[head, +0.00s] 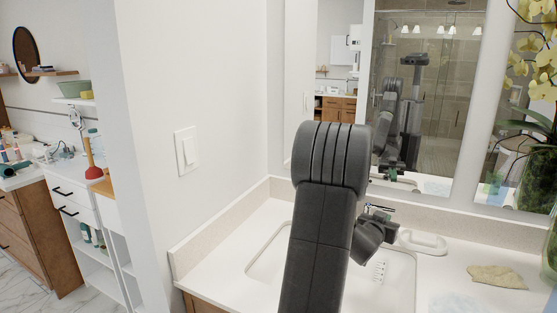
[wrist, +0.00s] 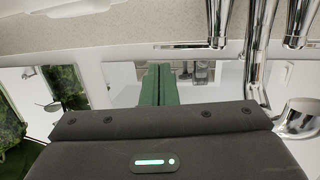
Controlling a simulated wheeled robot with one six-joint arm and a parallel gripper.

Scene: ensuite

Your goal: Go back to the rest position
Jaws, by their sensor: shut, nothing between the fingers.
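My gripper (wrist: 159,72) shows in the wrist view with its two green fingers pressed together and nothing between them. In the head view my dark arm rises in front of the vanity and bends over at the top; a dark wrist part shows just right of it, above the sink (head: 402,280). The fingertips are hidden in the head view. Chrome tap parts (wrist: 222,20) stand close to the right of the fingers in the wrist view. The tap (head: 380,208) shows partly behind my wrist in the head view.
The white counter (head: 225,245) carries a soap dish (head: 422,243), a beige cloth (head: 497,276) and an orchid vase (head: 535,180) at right. A mirror (head: 430,130) hangs behind and reflects me. A wall with a light switch (head: 186,152) stands left. Shelves (head: 95,240) stand beyond it.

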